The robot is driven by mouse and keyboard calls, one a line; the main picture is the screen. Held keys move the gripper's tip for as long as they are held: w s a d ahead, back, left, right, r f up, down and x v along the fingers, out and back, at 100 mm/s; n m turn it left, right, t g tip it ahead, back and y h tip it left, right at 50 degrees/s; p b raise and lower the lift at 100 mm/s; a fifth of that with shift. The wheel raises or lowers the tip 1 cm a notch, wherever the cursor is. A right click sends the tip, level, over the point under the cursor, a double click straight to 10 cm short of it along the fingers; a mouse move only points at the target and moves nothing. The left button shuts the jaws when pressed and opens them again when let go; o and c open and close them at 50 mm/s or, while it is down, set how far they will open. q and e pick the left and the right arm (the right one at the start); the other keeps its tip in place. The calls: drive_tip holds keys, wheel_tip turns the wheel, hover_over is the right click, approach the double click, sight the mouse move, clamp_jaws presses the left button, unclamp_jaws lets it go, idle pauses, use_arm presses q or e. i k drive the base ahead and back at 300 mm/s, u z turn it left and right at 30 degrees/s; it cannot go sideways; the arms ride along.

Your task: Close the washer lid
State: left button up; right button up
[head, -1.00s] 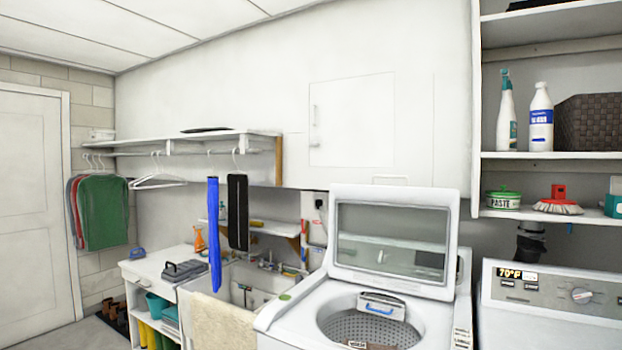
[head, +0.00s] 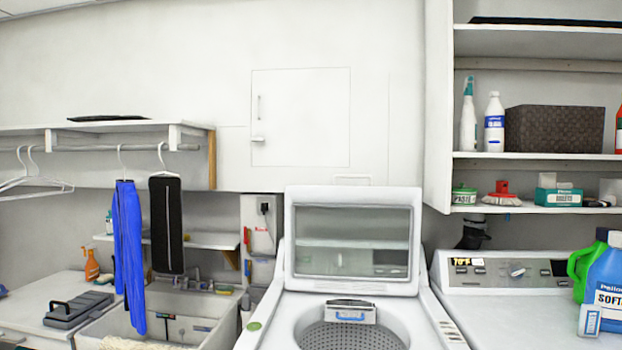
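The washer (head: 440,322) stands at the bottom centre of the head view, a white top-loader with its round perforated drum (head: 352,335) uncovered. Its lid (head: 352,197) stands open and upright at the back, a white frame around a clear window. A small dispenser with a blue handle sits at the rear rim of the drum opening. Neither of my grippers is in view.
Right of the washer is another white machine (head: 517,282) with a control panel, bearing green and blue detergent bottles (head: 606,280). Shelves with bottles and a basket (head: 553,129) are above. Left are a sink (head: 160,315) and hanging blue trousers (head: 129,245).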

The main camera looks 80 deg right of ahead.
sight(371, 196)
drive_tip(key=u, duration=0.05)
drive_tip(key=i, duration=0.7)
drive_tip(key=z, duration=3.05)
